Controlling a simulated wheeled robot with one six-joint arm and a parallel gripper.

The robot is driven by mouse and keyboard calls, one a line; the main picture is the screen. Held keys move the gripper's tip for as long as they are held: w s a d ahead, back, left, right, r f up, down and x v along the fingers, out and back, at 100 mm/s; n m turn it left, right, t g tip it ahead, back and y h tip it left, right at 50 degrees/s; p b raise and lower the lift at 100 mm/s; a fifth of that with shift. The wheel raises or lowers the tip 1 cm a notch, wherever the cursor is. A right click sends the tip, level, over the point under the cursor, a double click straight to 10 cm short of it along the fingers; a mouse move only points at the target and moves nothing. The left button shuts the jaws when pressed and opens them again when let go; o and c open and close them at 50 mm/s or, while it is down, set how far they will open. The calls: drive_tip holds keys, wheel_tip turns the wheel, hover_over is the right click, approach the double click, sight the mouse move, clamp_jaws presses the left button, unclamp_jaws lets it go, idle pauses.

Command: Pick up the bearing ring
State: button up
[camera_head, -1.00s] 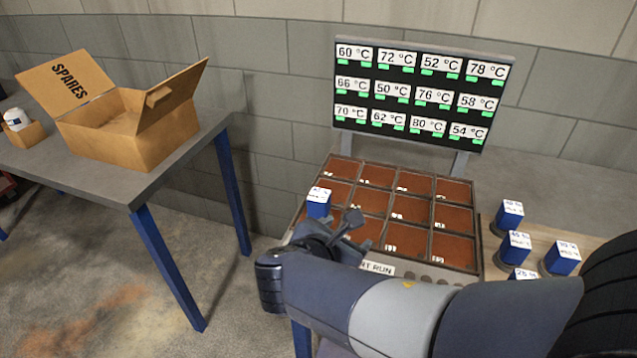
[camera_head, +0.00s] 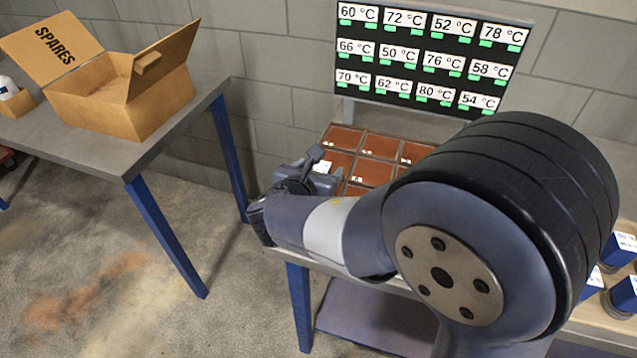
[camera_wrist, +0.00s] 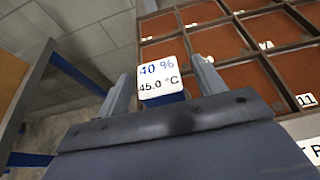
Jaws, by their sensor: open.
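I cannot make out a bare bearing ring in either view. A blue block with a white label (camera_wrist: 162,72) reading "40 %" and "45.0 °C" shows between my gripper's fingers in the wrist view. Whatever lies beneath it is hidden by my gripper's body. My gripper (camera_wrist: 163,84) is open, with one finger on each side of the label; I cannot tell whether either touches. In the head view, my gripper (camera_head: 318,168) is at the left edge of the rack, and only a bit of the white label shows there.
A rack of brown compartments (camera_head: 378,146) stands below a temperature board (camera_head: 430,55). My arm covers its right part. More labelled blue blocks (camera_head: 622,250) on dark round bases stand at right. An open SPARES box (camera_head: 160,100) sits on the grey table (camera_head: 75,145) at left.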

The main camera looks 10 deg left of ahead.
drive_tip(key=x, duration=0.2)
drive_tip(key=shift+w+f, duration=0.1)
drive_tip(key=shift+w, duration=0.15)
drive_tip(key=shift+c, duration=0.5)
drive_tip(key=c, duration=1.3)
